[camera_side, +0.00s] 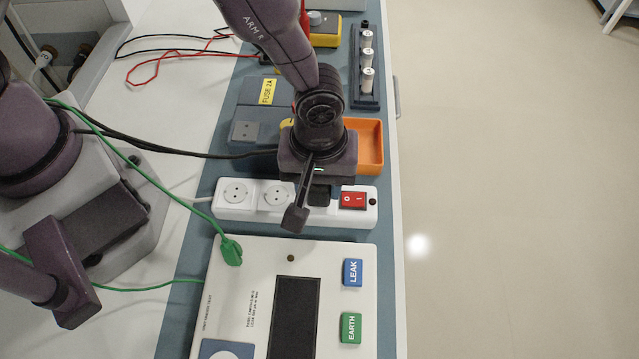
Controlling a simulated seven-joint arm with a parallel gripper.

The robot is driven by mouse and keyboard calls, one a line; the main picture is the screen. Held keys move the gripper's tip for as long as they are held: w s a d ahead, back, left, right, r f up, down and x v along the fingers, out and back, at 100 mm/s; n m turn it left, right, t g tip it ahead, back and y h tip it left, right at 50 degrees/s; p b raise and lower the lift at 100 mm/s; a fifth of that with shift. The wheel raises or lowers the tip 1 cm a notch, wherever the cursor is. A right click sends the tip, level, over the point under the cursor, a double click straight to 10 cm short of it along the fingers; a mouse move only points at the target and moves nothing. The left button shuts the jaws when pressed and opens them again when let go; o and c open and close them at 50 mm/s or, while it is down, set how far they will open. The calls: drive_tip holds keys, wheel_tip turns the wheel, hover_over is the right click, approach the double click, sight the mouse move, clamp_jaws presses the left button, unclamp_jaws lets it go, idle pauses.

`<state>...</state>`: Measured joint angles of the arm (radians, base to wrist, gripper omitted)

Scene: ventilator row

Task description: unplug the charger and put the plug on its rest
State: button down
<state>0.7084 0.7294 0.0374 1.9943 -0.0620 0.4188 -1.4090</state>
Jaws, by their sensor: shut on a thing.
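My gripper (306,206) is low over the white power strip (224,208), pointing down. One long dark finger with a block at its tip shows; the other finger is hidden. The jaws are shut on a black block (319,195), seemingly the plug, at the strip's socket place right of two empty round sockets. My finger and wrist cover part of it, so I cannot tell whether it is seated or lifted.
A red rocker switch (353,200) is on the strip's right end. A white tester (235,300) with a green clip (231,250) stands in front. A black cable (180,153) crosses from the left.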

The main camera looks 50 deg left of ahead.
drive_tip(key=shift+r, duration=0.2)
drive_tip(key=shift+r, duration=2.35)
drive_tip(key=shift+w+a, duration=0.1)
wheel_tip(320, 180, up, 2)
drive_tip(key=w+a+r, duration=0.1)
drive_tip(key=w+a, duration=0.1)
wheel_tip(320, 180, up, 5)
hover_over(245, 131)
drive_tip(key=shift+f, duration=2.95)
